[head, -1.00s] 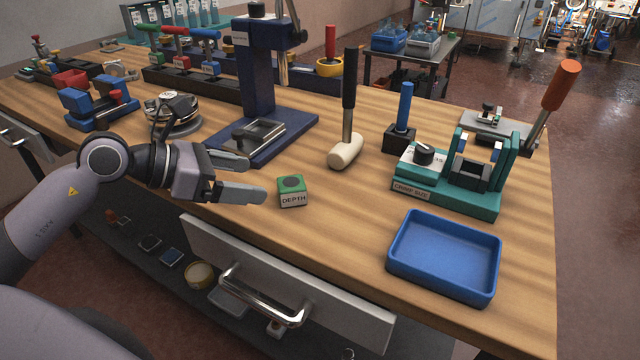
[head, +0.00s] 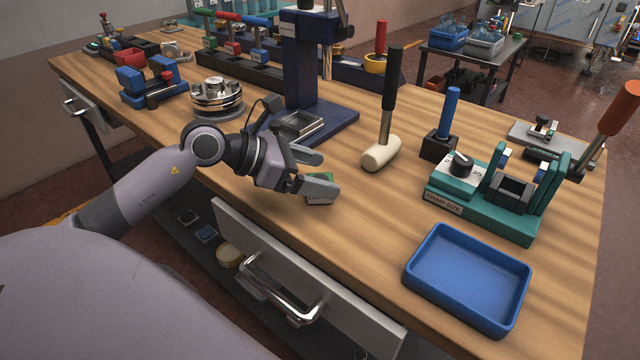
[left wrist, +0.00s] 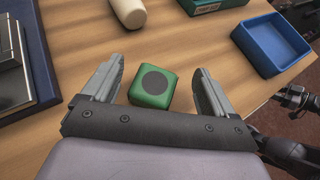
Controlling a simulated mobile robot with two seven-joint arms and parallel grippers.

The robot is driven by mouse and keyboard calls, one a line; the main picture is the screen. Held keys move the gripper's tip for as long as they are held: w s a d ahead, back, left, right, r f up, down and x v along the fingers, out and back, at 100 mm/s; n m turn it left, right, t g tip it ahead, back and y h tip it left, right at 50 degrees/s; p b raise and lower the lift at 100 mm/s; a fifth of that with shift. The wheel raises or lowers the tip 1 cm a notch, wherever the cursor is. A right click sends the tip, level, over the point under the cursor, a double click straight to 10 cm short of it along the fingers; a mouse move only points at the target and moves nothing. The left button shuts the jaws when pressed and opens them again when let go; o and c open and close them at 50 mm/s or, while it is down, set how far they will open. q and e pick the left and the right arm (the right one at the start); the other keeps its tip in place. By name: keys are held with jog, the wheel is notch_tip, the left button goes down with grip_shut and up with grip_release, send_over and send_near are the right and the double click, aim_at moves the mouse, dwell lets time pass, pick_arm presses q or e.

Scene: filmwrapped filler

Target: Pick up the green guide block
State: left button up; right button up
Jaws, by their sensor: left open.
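The green guide block (left wrist: 153,87) lies on the wooden bench, green on top with a dark round spot. In the left wrist view it sits between the tips of my open left gripper (left wrist: 158,85), with a gap on both sides.
A white-headed mallet (head: 381,154) stands behind and right of the block. A blue tray (head: 466,318) and a teal crimping fixture (head: 480,212) are to the right. A dark blue press (head: 335,125) stands behind the gripper. An open drawer (head: 300,285) juts out below the bench edge.

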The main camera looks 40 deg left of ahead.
pick_arm(q)
jog(key=shift+x, duration=1.45)
jog(key=c, duration=1.2)
jog(key=shift+c, duration=0.2)
